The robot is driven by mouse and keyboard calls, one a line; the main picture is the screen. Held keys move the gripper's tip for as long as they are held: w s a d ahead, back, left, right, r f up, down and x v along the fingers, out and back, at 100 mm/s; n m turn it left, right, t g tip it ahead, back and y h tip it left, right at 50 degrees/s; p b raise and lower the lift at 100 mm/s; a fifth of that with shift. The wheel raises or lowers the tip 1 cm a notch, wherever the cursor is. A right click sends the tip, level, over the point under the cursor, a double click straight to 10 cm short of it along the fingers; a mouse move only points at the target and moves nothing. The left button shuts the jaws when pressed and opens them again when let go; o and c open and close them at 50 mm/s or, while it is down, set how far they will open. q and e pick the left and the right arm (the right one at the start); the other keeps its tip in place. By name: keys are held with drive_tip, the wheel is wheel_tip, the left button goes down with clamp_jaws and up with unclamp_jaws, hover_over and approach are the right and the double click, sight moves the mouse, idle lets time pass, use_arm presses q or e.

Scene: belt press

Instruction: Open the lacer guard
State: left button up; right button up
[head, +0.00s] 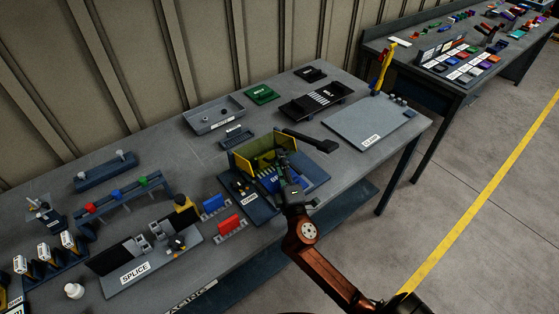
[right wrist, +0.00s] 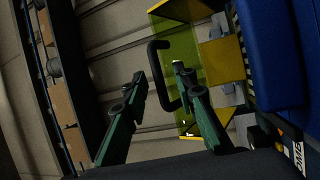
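The lacer guard (head: 262,150) is a see-through yellow panel with yellow end pieces, on the blue lacer at the table's middle. In the right wrist view the guard (right wrist: 184,62) carries a black bar handle (right wrist: 158,78). My right gripper (head: 284,162) is at the lacer, in front of the guard, and partly hides the lacer. In the right wrist view its two green and black fingers (right wrist: 160,80) are apart, with the handle appearing between them. I cannot tell whether either finger touches it. My left gripper is out of both views.
A splice board (head: 140,262) and red and blue blocks (head: 230,225) stand left of the lacer. A grey clamp plate (head: 370,125) lies to the right, with a black slotted tray (head: 318,100) behind. A grey bin (head: 213,115) stands towards the wall.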

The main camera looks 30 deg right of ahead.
clamp_jaws()
idle(0.8)
